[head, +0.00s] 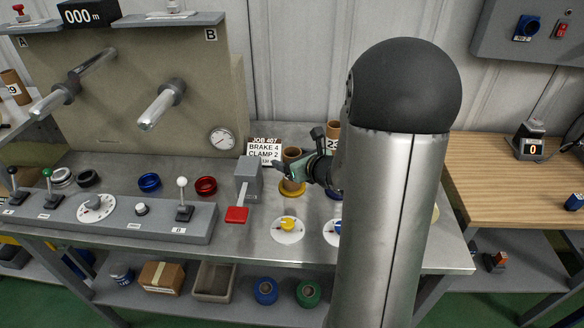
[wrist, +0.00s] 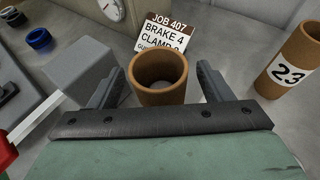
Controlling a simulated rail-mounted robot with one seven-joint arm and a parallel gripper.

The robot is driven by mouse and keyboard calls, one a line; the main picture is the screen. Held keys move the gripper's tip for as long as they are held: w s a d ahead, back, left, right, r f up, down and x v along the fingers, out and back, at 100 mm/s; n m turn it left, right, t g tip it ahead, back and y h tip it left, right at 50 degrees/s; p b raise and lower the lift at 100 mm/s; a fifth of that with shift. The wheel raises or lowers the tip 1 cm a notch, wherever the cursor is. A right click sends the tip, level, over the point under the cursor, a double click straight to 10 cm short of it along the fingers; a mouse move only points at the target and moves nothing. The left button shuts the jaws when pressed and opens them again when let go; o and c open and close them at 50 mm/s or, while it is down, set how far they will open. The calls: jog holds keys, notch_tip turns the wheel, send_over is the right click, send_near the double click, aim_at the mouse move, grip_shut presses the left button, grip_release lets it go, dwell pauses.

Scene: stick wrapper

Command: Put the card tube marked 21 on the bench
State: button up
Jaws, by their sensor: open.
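A brown card tube (head: 291,158) stands upright on a yellow ring on the grey metal table (head: 262,240). In the wrist view the tube (wrist: 159,90) is between the two fingers of my gripper (wrist: 160,82). My gripper (head: 302,172) is open, with a small gap visible at each side of the tube. No number shows on this tube. A second tube marked 23 (wrist: 289,68) stands to the right; it also shows in the head view (head: 333,132). The wooden-topped bench (head: 500,180) is at the far right. No number 21 is readable.
A job sign (head: 264,149) stands behind the tube. A grey block with a red lever (head: 237,213) is just left of it. Another tube (head: 15,88) stands far left. The bench bears a counter box (head: 530,142) at its back; its middle is clear.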

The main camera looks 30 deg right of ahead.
jog(key=shift+x, duration=1.05)
jog(key=c, duration=1.1)
jog(key=shift+r, duration=0.2)
jog(key=shift+r+p, duration=1.5)
jog(key=shift+r, duration=5.05)
